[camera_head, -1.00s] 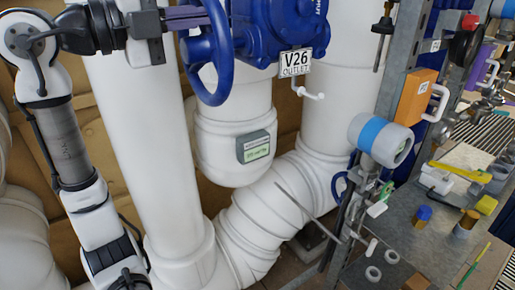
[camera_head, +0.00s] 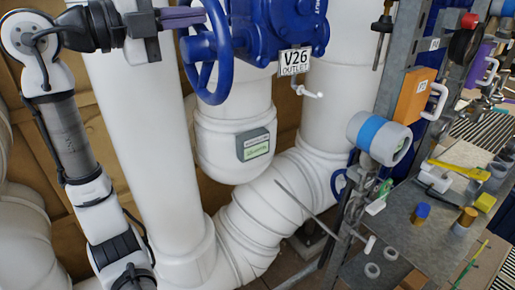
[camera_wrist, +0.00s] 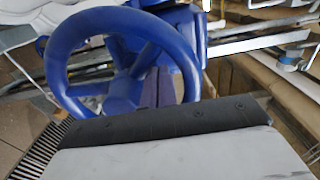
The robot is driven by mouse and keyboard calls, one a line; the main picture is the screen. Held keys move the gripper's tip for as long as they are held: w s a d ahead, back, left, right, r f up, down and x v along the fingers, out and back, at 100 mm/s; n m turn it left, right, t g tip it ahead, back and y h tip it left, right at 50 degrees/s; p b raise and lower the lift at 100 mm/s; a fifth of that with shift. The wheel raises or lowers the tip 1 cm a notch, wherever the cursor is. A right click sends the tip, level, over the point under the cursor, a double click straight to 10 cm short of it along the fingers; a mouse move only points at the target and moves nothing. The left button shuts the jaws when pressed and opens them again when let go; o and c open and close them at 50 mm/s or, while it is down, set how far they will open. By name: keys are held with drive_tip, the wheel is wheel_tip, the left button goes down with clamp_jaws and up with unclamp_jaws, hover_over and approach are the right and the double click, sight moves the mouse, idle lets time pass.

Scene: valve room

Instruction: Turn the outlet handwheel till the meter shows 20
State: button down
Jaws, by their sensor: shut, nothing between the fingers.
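The blue outlet handwheel (camera_head: 215,95) stands on the left of the blue valve body (camera_head: 285,28), above a V26 OUTLET plate (camera_head: 294,61). The wheel's rim (camera_wrist: 62,62) and spokes also fill the left of the wrist view. My gripper (camera_head: 203,16) comes from the left, its shut, empty fingers reaching the upper part of the wheel. In the wrist view the fingers (camera_wrist: 158,88) point into the wheel's opening beside a spoke; contact cannot be told. The meter (camera_head: 254,145) is a small grey box with a green display on the white pipe; its digits are too blurred to read.
Thick white pipes (camera_head: 140,130) run behind and below my arm. A metal post carries an orange box (camera_head: 415,95) and a blue-banded white cylinder (camera_head: 380,138). A grey bench (camera_head: 415,250) with loose parts and tools lies at the right.

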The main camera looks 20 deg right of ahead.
drive_tip(key=shift+w+a+f, duration=0.2)
drive_tip(key=shift+w, duration=0.3)
drive_tip(key=shift+s+d+r, duration=0.15)
drive_tip(key=shift+s+d, duration=0.05)
drive_tip(key=shift+s, duration=0.4)
drive_tip(key=shift+a, duration=0.1)
drive_tip(key=v, duration=1.1)
drive_tip(key=shift+s+a, duration=0.2)
drive_tip(key=shift+a, duration=0.15)
drive_tip(key=shift+r, duration=0.1)
